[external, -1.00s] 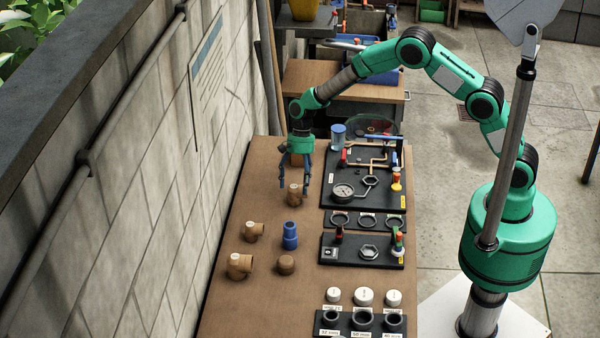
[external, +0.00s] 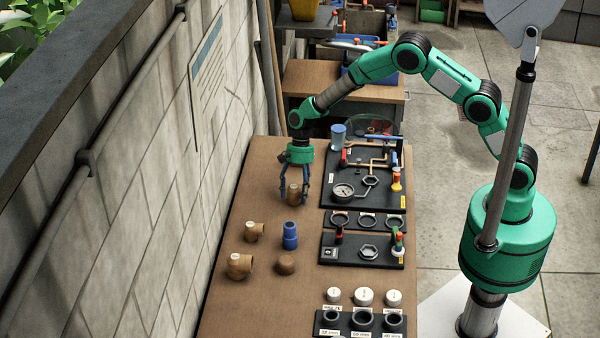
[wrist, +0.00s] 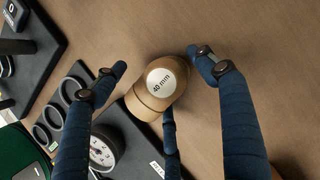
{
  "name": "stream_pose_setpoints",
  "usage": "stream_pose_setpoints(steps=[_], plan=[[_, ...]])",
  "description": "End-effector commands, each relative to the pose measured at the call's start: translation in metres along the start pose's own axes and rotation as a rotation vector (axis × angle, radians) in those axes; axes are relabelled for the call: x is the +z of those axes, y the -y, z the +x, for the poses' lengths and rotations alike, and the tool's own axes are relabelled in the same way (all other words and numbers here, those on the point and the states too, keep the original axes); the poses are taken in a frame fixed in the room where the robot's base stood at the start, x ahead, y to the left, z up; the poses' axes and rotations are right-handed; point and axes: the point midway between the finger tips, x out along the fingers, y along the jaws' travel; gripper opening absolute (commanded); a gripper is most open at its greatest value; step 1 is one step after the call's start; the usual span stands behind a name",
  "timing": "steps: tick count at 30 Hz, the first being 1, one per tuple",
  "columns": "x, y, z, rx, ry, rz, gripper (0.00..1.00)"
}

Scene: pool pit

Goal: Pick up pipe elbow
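A brown pipe elbow (external: 294,193) stands on the wooden bench near the left edge of the dark fixture boards. In the wrist view this pipe elbow (wrist: 150,98) shows a white round label reading "40 mm". My gripper (external: 294,201) is over it with dark blue fingers spread down around it. In the wrist view my gripper (wrist: 160,62) is open, with one finger on each side and a third below the elbow. Gaps show beside the side fingers; I cannot tell whether the third finger touches it.
Two more brown elbows (external: 252,231) (external: 239,265), a blue fitting (external: 290,235) and a brown cap (external: 285,263) stand nearer on the bench. A board with a gauge (external: 343,191) is close on the right. The wall (external: 150,190) bounds the left.

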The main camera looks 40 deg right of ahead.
Motion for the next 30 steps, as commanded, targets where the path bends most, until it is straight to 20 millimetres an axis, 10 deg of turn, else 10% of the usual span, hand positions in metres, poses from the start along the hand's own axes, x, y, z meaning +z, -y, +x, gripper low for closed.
stream_pose_setpoints(steps=[7,20,30], plan=[[0.0,0.0,0.0,0.0,0.0,0.0,0.17],[0.003,0.001,-0.007,-0.001,0.0,0.0,0.16],[0.019,0.002,-0.048,-0.003,-0.001,-0.001,0.16]])
